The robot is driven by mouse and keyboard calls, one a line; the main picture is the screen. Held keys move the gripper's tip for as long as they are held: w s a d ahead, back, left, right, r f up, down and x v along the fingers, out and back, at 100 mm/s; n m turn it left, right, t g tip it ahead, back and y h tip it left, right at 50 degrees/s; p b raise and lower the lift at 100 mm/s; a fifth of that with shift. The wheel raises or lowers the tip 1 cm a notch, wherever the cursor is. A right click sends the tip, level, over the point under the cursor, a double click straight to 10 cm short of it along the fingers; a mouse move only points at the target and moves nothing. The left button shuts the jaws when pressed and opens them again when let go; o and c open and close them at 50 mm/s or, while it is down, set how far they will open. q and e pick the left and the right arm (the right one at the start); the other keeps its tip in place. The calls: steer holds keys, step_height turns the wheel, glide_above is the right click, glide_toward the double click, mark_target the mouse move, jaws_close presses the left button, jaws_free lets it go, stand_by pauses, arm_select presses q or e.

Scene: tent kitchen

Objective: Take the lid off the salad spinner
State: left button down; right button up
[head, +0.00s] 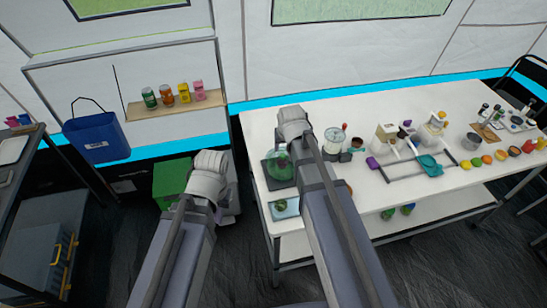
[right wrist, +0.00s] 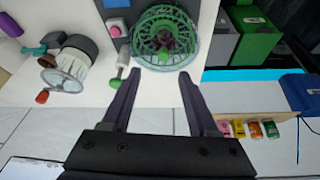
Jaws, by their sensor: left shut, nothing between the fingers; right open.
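The salad spinner (head: 279,166) is a round, see-through green vessel on a dark square at the left end of the white table. In the right wrist view, its round green mesh (right wrist: 160,22) shows from above, with something dark reddish at its middle. I cannot make out the lid's edge. A pale rod with a green knob (right wrist: 114,83) shows beside its rim. My right gripper (right wrist: 159,74) is open and empty, its fingertips near the rim, apart from it in the picture. My left gripper (head: 217,212) is shut and empty, left of the table; its fingers are mostly hidden.
On the white table (head: 300,125), a clear jar device (head: 333,137), a teal item (head: 430,165) and several fruits stand to the right. A green bin (head: 172,180) is on the floor left of the table. A wall shelf (head: 175,105) holds several small containers.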

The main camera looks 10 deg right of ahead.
mark_target(283, 155)
steer(key=shift+w+d+f+b, duration=0.1)
steer(key=shift+w+f+b, duration=0.15)
steer(key=shift+f+b, duration=0.1)
steer(key=shift+b+x, duration=0.9)
steer(key=shift+x, duration=0.05)
steer(key=b+x, duration=0.4)
steer(key=shift+s+a+f, duration=0.1)
steer(key=shift+a+f, duration=0.1)
steer(key=shift+a, duration=0.2)
steer(key=shift+w+f+b, duration=0.25)
steer(key=shift+f+b, duration=0.2)
steer(key=shift+b, duration=0.05)
steer(key=shift+r, duration=0.15)
steer(key=shift+c, duration=0.3)
jaws_close()
